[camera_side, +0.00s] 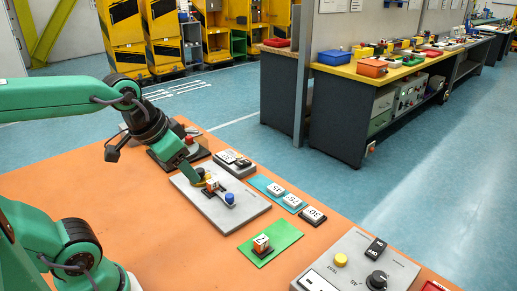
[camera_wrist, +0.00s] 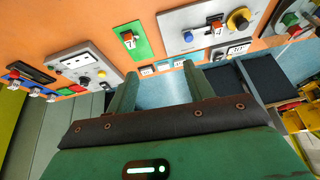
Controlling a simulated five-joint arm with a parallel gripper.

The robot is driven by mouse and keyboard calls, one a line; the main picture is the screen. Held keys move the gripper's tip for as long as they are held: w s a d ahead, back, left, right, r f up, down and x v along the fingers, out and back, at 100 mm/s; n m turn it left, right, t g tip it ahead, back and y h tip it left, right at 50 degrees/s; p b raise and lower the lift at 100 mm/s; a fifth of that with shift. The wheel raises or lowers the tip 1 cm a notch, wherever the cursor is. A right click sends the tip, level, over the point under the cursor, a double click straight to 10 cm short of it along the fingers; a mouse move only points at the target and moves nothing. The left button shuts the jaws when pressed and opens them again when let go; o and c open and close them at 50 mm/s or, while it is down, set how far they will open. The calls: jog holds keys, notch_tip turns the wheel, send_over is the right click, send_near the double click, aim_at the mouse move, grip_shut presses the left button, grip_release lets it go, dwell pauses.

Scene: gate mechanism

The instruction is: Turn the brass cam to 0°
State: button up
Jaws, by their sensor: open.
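The brass cam looks like the yellow round knob (camera_side: 199,172) at the far left end of a grey plate (camera_side: 196,192) in the side view, partly hidden by my gripper. It also shows in the wrist view (camera_wrist: 238,19), at the upper right. An orange-and-white block (camera_side: 212,185) and a blue knob (camera_side: 230,198) sit on the same plate. My gripper (camera_side: 189,164) is low over that end of the plate, close to the cam; I cannot tell if it touches. In the wrist view the jaws (camera_wrist: 160,70) are apart with nothing between them. The cam's angle is too small to read.
A green plate (camera_side: 282,234) with a marked block stands in front, and a control panel (camera_side: 350,255) with a yellow button is at the front right. White number tiles (camera_side: 291,201) lie right of the grey plate. A red button (camera_side: 189,140) sits behind my gripper. The table's left is clear.

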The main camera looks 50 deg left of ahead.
jog(key=w+a+m+g, duration=0.1)
jog(key=w+a, duration=0.4)
jog(key=w, duration=0.1)
jog(key=m+g, duration=0.4)
send_near(200, 170)
jog(key=shift+w+d+f, duration=0.1)
jog(key=shift+d+f, duration=0.05)
jog(key=shift+d, duration=0.05)
jog(key=shift+a+f, duration=0.45)
jog(key=shift+f, duration=0.05)
jog(key=shift+f, duration=3.85)
jog(key=c, duration=1)
